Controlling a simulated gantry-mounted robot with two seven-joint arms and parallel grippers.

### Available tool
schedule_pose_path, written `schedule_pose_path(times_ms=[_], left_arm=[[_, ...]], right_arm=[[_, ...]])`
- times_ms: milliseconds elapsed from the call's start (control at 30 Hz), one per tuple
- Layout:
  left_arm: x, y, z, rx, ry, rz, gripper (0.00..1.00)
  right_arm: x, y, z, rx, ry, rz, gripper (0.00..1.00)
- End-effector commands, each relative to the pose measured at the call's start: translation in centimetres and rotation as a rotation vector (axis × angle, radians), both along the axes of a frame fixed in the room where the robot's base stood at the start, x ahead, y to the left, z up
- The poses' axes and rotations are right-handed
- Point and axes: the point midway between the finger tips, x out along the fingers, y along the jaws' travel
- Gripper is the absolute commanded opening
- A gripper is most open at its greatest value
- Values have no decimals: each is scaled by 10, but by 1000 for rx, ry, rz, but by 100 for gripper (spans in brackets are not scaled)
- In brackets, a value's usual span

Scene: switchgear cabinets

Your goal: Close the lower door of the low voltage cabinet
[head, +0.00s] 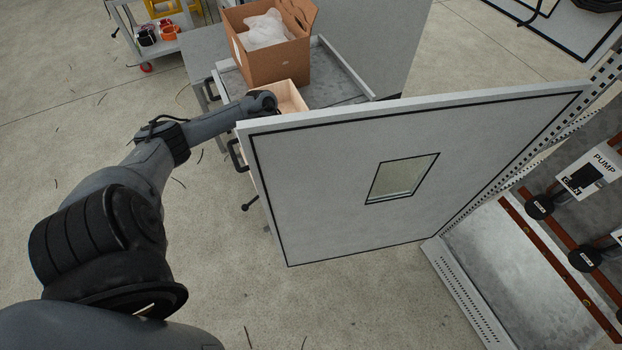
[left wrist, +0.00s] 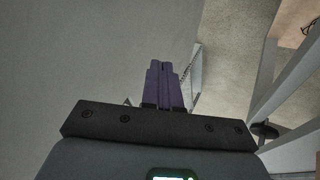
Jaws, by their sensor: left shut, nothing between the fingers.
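The cabinet door (head: 330,200) is a grey panel with a black seal line and a small window (head: 402,178). It stands wide open, swung out to the left from the cabinet frame (head: 465,290) on the right. My left arm reaches in from the left and passes behind the door's free edge, so the head view hides the left gripper. In the left wrist view my left gripper (left wrist: 165,68) is shut and empty, beside a large grey surface (left wrist: 80,60), likely the door's outer face. Whether the fingers touch it I cannot tell. My right gripper is not in view.
Behind the door stands a cart (head: 340,64) with a cardboard box (head: 270,52) and a small wooden box (head: 291,96), close to my left arm. The cabinet interior has a PUMP unit (head: 592,175) and black knobs (head: 540,206). The floor before the door is clear.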

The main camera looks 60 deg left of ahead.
Motion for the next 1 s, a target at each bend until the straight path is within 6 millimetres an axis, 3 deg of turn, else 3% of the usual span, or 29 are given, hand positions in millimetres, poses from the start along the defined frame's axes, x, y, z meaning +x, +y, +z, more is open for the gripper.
schedule_pose_path(times_ms=[467, 700, 1000], left_arm=[[18, -49, -68, -3, 0, -1, 0], [8, -76, -66, 0, 1, -3, 0], [5, -85, -67, 1, -1, 0, 0]], right_arm=[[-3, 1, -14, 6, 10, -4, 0], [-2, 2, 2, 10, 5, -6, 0], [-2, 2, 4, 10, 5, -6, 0]])
